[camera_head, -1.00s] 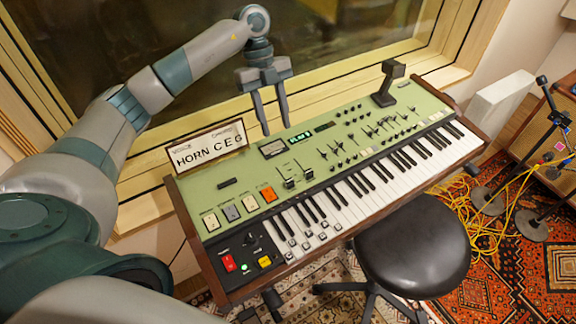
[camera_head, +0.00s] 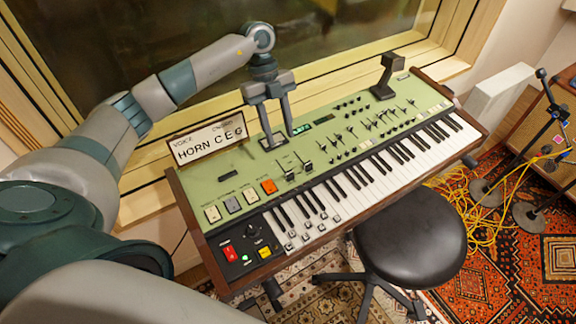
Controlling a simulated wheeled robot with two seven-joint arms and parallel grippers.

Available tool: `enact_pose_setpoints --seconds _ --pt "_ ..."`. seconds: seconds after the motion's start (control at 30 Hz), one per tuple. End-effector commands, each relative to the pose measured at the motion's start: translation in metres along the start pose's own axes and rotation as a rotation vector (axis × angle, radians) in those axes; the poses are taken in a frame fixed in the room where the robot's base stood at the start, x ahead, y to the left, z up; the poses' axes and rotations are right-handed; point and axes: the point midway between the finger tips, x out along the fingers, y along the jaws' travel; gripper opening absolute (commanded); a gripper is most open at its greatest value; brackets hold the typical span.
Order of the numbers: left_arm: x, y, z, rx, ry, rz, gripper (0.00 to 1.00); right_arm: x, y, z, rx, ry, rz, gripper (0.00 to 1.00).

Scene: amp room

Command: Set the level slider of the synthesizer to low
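The synthesizer (camera_head: 245,174) has a green panel with wooden ends and a keyboard along its front. Two larger sliders with dark caps stand left of centre on the panel: a left one (camera_head: 282,168) and a right one (camera_head: 306,165). Their labels are too small to read, so I cannot tell which is the level slider. More small sliders (camera_head: 375,122) fill the right half. My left gripper (camera_head: 279,140) is open and empty, its fingers pointing down over the panel, just behind the two larger sliders. Contact cannot be told. My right gripper is not in view.
A sign reading "HORN CEG" (camera_head: 209,140) stands at the panel's back left, beside my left arm. A black device (camera_head: 388,76) rises at the back right. A round black stool (camera_head: 411,235) stands in front. A wood-framed window is close behind.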

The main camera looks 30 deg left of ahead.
Motion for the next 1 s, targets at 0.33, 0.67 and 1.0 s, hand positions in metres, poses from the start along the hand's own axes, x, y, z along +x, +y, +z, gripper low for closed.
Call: enact_pose_setpoints --seconds 0.33,0.67,1.0 --pt "0.063 0.001 -0.002 -0.001 0.004 0.003 0.38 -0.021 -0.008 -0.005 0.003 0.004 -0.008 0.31" --pt "0.111 0.000 -0.001 -0.001 0.001 0.001 0.38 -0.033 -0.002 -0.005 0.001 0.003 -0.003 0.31" --pt "0.125 0.000 0.000 0.001 0.000 0.000 0.38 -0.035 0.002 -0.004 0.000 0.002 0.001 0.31"
